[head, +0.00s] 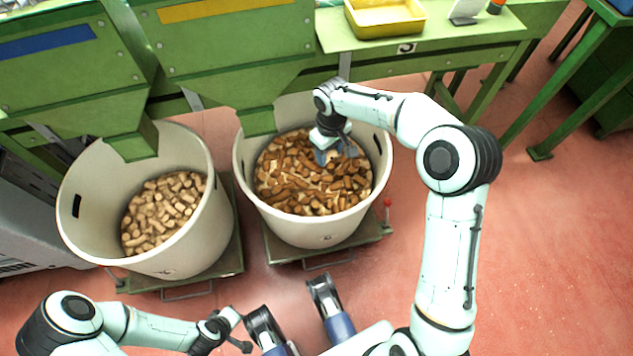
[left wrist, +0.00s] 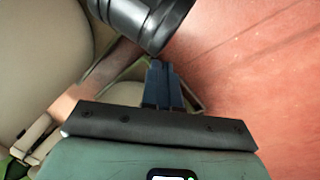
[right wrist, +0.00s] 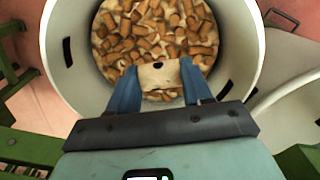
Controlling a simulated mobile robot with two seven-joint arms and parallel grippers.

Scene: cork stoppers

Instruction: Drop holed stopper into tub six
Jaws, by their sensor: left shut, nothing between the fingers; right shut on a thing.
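My right gripper (head: 337,156) reaches down into the mouth of the right-hand tub (head: 312,228). In the right wrist view the gripper (right wrist: 160,84) is shut on a pale cork stopper (right wrist: 160,77) with a dark hole in it. The stopper is held above the brown corks (right wrist: 150,30) in that tub, and there appears to be a gap below it. In the head view the stopper is mostly hidden by the gripper. My left gripper (left wrist: 161,72) is shut and empty, away from the corks. I cannot read any tub number.
A left-hand tub (head: 80,228) holds paler corks (head: 163,212). Both tubs stand on low green trolleys (head: 330,254) below green chutes (head: 255,118). A green bench (head: 450,42) behind bears a yellow tray (head: 385,30). The red floor at right is clear.

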